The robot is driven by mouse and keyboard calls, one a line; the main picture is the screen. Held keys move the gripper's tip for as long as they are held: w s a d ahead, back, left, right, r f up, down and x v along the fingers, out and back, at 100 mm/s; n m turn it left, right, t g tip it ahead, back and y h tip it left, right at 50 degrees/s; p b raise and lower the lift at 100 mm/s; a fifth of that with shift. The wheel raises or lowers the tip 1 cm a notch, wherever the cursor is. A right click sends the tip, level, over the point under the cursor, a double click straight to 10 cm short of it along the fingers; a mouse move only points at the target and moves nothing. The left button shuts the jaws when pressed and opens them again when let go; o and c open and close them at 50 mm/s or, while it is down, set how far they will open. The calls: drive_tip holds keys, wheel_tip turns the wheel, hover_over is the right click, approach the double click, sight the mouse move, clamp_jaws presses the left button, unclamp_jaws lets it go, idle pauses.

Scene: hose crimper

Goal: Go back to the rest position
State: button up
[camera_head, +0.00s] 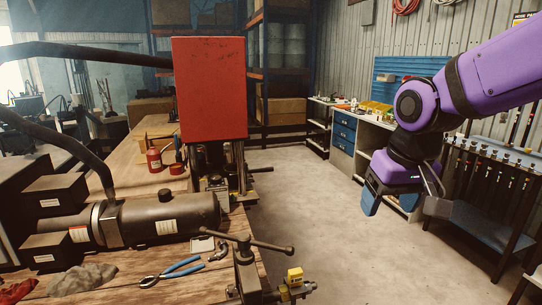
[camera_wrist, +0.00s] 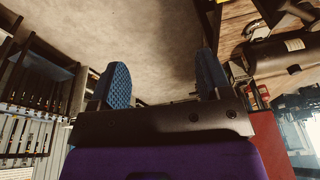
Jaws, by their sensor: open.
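My gripper (camera_head: 404,204) hangs from my purple arm at the right of the head view, over the open floor and clear of the workbench. Its fingers are apart. In the wrist view the two blue finger pads (camera_wrist: 162,76) stand wide apart with only bare floor between them. The gripper holds nothing. The hose crimper's red box (camera_head: 210,90) stands above the wooden workbench (camera_head: 215,262) to the left, well away from the gripper. The red box also shows at the right of the wrist view (camera_wrist: 273,137).
On the workbench lie a dark cylinder (camera_head: 160,220), blue-handled pliers (camera_head: 172,272), a grey rag (camera_head: 82,279) and a vise (camera_head: 247,265). A tool rack (camera_head: 490,205) stands at the right, and blue drawers (camera_head: 343,138) behind. The concrete floor (camera_head: 330,240) between is clear.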

drive_tip(key=s+d+r+t, duration=0.1)
drive_tip(key=s+d+r, duration=0.1)
drive_tip(key=s+d, duration=0.3)
drive_tip(key=s+d+r+m+t, duration=0.1)
drive_tip(key=s+d+r, duration=0.1)
drive_tip(key=s+d, duration=0.2)
drive_tip(key=shift+s+d+r+m+t+h, duration=0.3)
drive_tip(key=shift+s+d+r+t+h, duration=0.1)
drive_tip(key=shift+s, duration=1.45)
